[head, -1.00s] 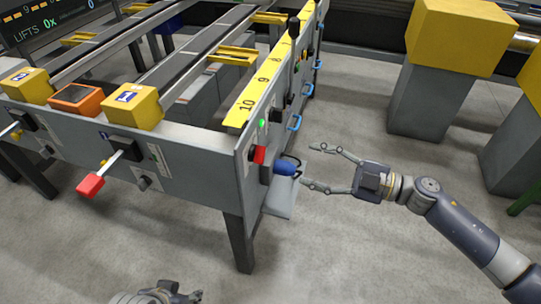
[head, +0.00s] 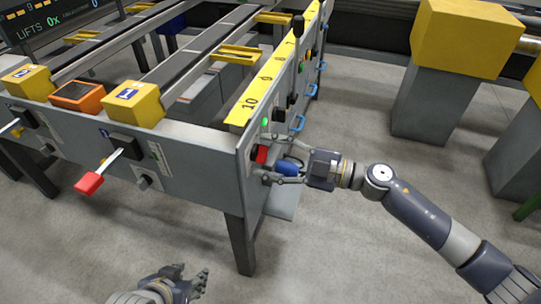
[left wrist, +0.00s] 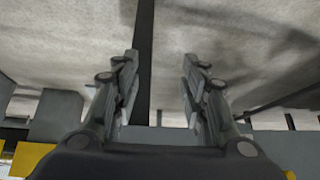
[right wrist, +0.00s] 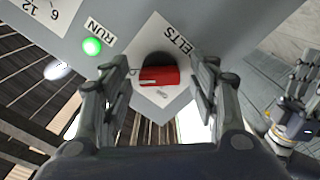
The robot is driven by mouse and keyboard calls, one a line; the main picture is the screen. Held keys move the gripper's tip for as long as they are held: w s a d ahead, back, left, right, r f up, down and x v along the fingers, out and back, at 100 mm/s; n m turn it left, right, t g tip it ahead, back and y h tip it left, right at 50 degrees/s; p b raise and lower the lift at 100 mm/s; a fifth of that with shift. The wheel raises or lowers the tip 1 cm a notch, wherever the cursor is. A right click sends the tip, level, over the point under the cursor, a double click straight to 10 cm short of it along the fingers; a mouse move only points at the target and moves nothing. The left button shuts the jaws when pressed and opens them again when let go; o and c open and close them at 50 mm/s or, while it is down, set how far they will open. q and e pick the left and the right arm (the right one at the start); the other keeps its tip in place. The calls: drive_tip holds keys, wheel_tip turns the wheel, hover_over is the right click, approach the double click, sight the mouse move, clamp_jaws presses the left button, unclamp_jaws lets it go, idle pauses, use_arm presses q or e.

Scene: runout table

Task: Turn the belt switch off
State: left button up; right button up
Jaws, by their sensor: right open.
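The belt switch is a red knob (head: 261,153) on the right side face of the machine frame, near its front corner. In the right wrist view the red knob (right wrist: 160,77) sits on a black round base on a white plate with partly visible lettering ending in "ELTS". My right gripper (head: 267,161) is open, its fingers on either side of the knob; I cannot tell whether they touch it. My left gripper (head: 190,277) is low at the front, away from the switch; in the left wrist view its fingers (left wrist: 160,62) are apart and empty.
A lit green RUN lamp (right wrist: 92,46) is beside the switch. A red-ended lever (head: 90,183) sticks out of the front panel. Yellow-topped grey pillars (head: 435,95) stand at right.

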drive_tip(key=c, duration=1.1)
drive_tip(key=shift+o, duration=0.2)
use_arm(q)
drive_tip(key=shift+s, duration=0.1)
drive_tip(key=s+a+f+g, duration=0.1)
drive_tip(key=s+g, duration=0.1)
drive_tip(key=s, duration=0.2)
drive_tip(key=w+d+r+t+h+b, duration=0.1)
drive_tip(key=w+d+r+t, duration=0.2)
drive_tip(key=w+r+t, duration=0.2)
drive_tip(key=w+d+r+t+h+b, duration=0.1)
drive_tip(key=w+d+r+t+b, duration=0.1)
drive_tip(key=w+r+t, duration=0.4)
drive_tip(key=w+r, duration=0.3)
drive_tip(key=w, duration=0.1)
drive_tip(key=shift+w+d+h+b, duration=0.2)
drive_tip(key=shift+d+h+b, duration=0.1)
drive_tip(key=shift+d+h, duration=0.1)
use_arm(e)
drive_tip(key=n, duration=1.8)
drive_tip(key=shift+f, duration=0.1)
